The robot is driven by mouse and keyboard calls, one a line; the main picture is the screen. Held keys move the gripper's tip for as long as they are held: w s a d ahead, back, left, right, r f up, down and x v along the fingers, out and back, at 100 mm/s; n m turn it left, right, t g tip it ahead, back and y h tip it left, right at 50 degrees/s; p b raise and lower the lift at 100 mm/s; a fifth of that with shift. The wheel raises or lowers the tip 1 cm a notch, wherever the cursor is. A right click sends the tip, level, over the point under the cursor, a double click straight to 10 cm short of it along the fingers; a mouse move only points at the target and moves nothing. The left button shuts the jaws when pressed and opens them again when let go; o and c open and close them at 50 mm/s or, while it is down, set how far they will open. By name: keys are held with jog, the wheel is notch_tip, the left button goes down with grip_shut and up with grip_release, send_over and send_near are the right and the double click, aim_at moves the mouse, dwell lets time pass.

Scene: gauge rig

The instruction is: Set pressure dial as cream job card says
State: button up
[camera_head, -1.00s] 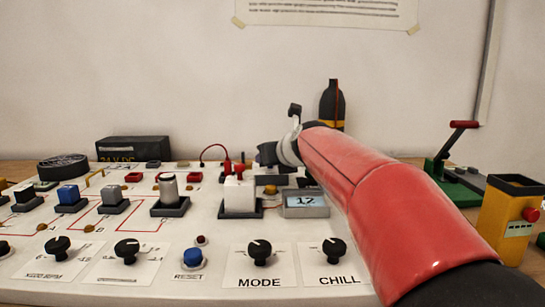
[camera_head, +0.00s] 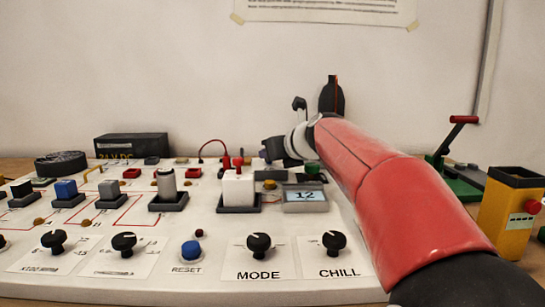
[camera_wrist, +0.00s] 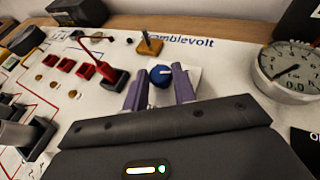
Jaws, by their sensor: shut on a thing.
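In the wrist view, my gripper (camera_wrist: 159,74) has its two purple fingers on either side of a round blue knob (camera_wrist: 161,76) and is shut on it. The knob has a pale pointer mark and sits on a white plate (camera_wrist: 196,76). A round white gauge (camera_wrist: 292,70) with a dark needle and a readout that looks like 0.0 stands to the right. In the head view, my gripper (camera_head: 272,150) is at the back of the panel, and the knob is hidden there. A cream-white sheet (camera_head: 330,8) is taped to the wall, cut off at the top, its print too small to read.
The panel (camera_head: 215,280) carries MODE (camera_head: 259,245) and CHILL (camera_head: 334,243) knobs, a blue RESET button (camera_head: 191,250) and a small display (camera_head: 305,198) apparently reading 12. A yellow box (camera_head: 510,212) stands at right.

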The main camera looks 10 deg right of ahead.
jog(key=n+y, duration=0.1)
jog(key=n+g+y+p, duration=0.1)
jog(key=n+y, duration=0.1)
jog(key=shift+w+d+r+g, duration=0.1)
jog(key=shift+w+d+g, duration=0.05)
jog(key=shift+d+g, duration=0.2)
jog(key=shift+w+d+n+g+y+p, duration=0.15)
jog(key=shift+n+g+y+p, duration=0.7)
jog(key=shift+n+y, duration=0.6)
jog(key=shift+n+g, duration=0.25)
jog(key=shift+g, duration=0.05)
jog(key=o, duration=0.9)
jog(key=shift+o, duration=0.2)
jog(key=v, duration=0.7)
jog(key=shift+s+d, duration=0.25)
jog(key=shift+d, duration=0.05)
